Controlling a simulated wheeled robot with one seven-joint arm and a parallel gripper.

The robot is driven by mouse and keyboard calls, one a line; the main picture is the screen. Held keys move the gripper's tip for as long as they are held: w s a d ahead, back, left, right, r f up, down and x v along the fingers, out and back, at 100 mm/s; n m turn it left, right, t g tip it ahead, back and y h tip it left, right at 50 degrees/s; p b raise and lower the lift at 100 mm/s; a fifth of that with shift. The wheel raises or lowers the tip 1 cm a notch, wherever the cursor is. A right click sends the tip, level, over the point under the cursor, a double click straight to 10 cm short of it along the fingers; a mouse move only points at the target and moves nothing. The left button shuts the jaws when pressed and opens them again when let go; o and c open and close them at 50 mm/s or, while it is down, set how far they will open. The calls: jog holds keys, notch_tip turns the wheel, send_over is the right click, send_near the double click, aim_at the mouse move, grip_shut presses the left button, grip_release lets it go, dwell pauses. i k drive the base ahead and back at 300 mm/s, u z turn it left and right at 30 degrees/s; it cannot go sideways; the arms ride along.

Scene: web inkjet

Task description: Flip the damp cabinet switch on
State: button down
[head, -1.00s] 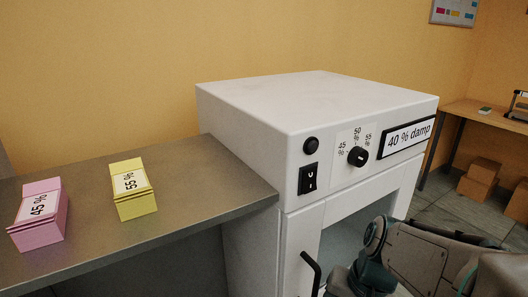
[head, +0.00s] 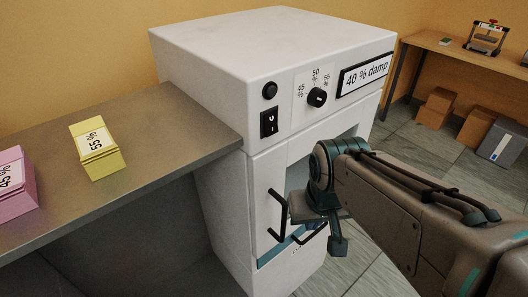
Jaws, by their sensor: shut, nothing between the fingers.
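The white damp cabinet (head: 215,75) stands in the middle, with a "40 % damp" label (head: 365,75) on its front. Its black rocker switch (head: 269,123) is on the left of the front panel, below a round black button (head: 270,90). White marks show on the rocker; which side is pressed is too small to tell. A black dial (head: 317,97) sits to the right, under 45, 50 and 55 % marks. My gripper (head: 338,246) is shut and empty, low in front of the cabinet, below and right of the switch and apart from it.
A black door handle (head: 278,215) juts out below the switch, left of my gripper. A grey counter (head: 150,150) at left bears a yellow stack (head: 93,150) marked 55 % and a pink stack (head: 14,185). A wooden table (head: 440,48) and boxes (head: 434,105) stand back right.

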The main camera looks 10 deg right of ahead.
aim_at(271, 127)
jog(key=u, duration=0.9)
jog(key=k, duration=0.65)
jog(key=z, duration=0.95)
